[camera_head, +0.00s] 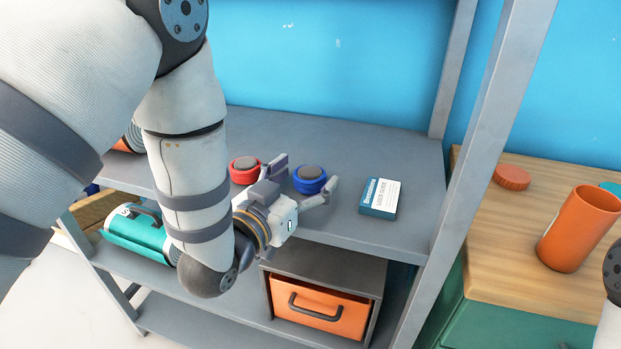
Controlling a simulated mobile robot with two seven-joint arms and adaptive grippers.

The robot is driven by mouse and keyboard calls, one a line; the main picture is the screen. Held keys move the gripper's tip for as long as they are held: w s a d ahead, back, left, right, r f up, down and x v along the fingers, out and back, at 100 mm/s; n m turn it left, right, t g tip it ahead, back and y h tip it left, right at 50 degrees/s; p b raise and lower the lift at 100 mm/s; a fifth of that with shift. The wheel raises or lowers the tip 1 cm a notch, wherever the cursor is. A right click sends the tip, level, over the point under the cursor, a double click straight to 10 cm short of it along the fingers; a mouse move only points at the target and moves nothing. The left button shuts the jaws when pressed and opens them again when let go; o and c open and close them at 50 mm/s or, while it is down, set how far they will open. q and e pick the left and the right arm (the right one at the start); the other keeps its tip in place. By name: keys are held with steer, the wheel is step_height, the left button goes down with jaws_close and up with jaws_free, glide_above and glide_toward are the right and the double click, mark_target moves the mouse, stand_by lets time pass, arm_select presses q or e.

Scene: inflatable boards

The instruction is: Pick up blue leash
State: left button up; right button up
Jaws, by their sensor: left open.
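The blue leash (310,181) is a small blue coil with a grey round middle, lying on the upper grey shelf (385,148). My left gripper (306,174) is open and empty. Its fingers point toward the blue leash, one finger to the coil's left and one near its right side. I cannot tell whether they touch it. A red coil (243,171) of the same shape lies to the left, partly hidden by the gripper. Only a piece of my right arm shows at the right edge; its gripper is out of view.
A blue and white user guide box (380,198) lies right of the leash. A grey shelf post (490,120) rises to the right. Beyond it, a wooden top holds an orange cylinder (577,230) and an orange cap (511,177). A teal case (139,229) lies lower left.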

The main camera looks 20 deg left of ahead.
arm_select(q)
steer(key=shift+x, duration=1.1)
steer(key=c, duration=1.3)
